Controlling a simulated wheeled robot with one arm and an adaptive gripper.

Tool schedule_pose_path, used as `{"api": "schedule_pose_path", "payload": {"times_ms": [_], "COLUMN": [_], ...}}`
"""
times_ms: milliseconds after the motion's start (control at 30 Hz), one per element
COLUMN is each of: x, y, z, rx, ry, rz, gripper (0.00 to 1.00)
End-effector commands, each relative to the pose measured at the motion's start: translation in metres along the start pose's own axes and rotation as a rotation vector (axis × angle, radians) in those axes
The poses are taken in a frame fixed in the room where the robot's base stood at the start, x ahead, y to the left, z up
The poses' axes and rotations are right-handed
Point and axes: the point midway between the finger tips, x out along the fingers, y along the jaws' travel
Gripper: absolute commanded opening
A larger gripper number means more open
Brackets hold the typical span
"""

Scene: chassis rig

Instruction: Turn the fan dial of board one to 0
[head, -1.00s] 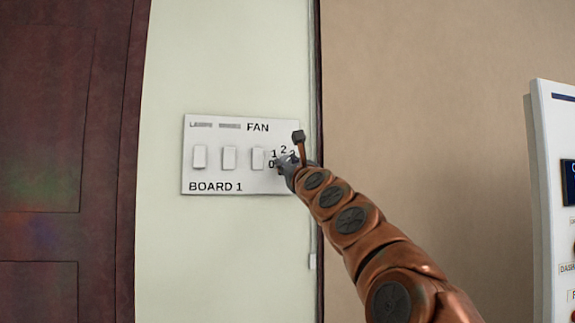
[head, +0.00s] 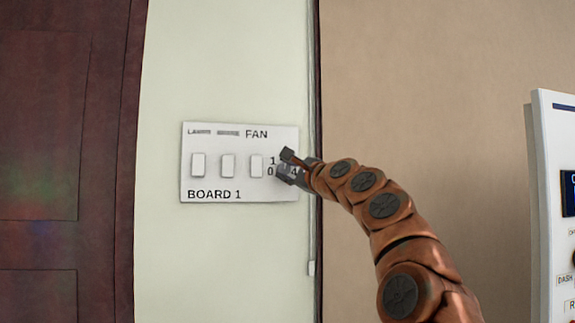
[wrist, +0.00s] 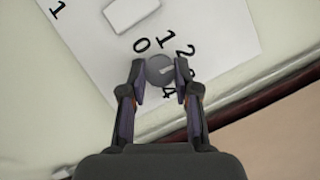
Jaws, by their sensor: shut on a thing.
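Board one (head: 225,188) is a white plate on the pale wall, with "BOARD 1" and "FAN" printed on it. In the head view my gripper (head: 283,172) is at the board's right end and hides the fan dial. In the wrist view the round grey dial (wrist: 159,66) sits between the two fingertips, and the gripper is shut on it. A light mark on the dial's face seems to point toward the side of 2 and 3. The numbers 0, 1, 2 and 4 show around it; a finger mostly covers the 3.
Three white rocker switches stand in a row left of the dial, the nearest (head: 256,166) close to my gripper. A dark red door (head: 60,160) is at the left. A white panel (head: 545,200) with a display stands at the far right.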

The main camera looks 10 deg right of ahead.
Motion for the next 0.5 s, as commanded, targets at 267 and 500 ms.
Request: {"api": "schedule_pose_path", "payload": {"times_ms": [267, 500], "x": [0.0017, 0.0021], "y": [-0.0049, -0.0056], "z": [0.0018, 0.0018], "rx": [-0.243, -0.453], "ry": [0.001, 0.001], "rz": [0.103, 0.192], "gripper": [0.0, 0.0]}}
